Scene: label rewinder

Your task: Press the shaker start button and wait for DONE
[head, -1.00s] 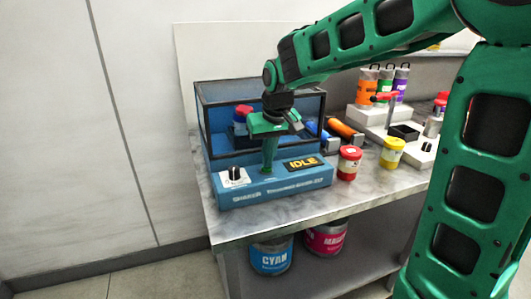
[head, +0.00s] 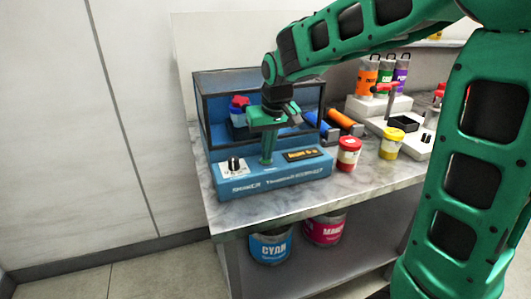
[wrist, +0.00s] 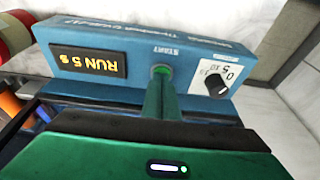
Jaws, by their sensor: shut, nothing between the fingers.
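The blue shaker (head: 268,182) stands on the left end of the marble-topped bench, with a dark-framed clear box behind its front panel. Inside the box is a blue and red jar (head: 240,104). The small display (wrist: 88,61) is lit and appears upside down in the wrist view, reading RUN 5 s. The green start button (wrist: 161,70) shows under the START label, at the tip of my gripper. My gripper (head: 267,162) is shut and empty, pointing down at the button; I cannot tell whether it touches. A black knob (wrist: 217,85) sits on a white dial plate beside it.
A red jar (head: 348,154) and a yellow jar (head: 391,144) stand right of the shaker. Blue and orange rolls lie behind them. Orange, green and purple bottles (head: 384,77) stand at the back right. Cyan and magenta cans (head: 270,246) sit on the lower shelf.

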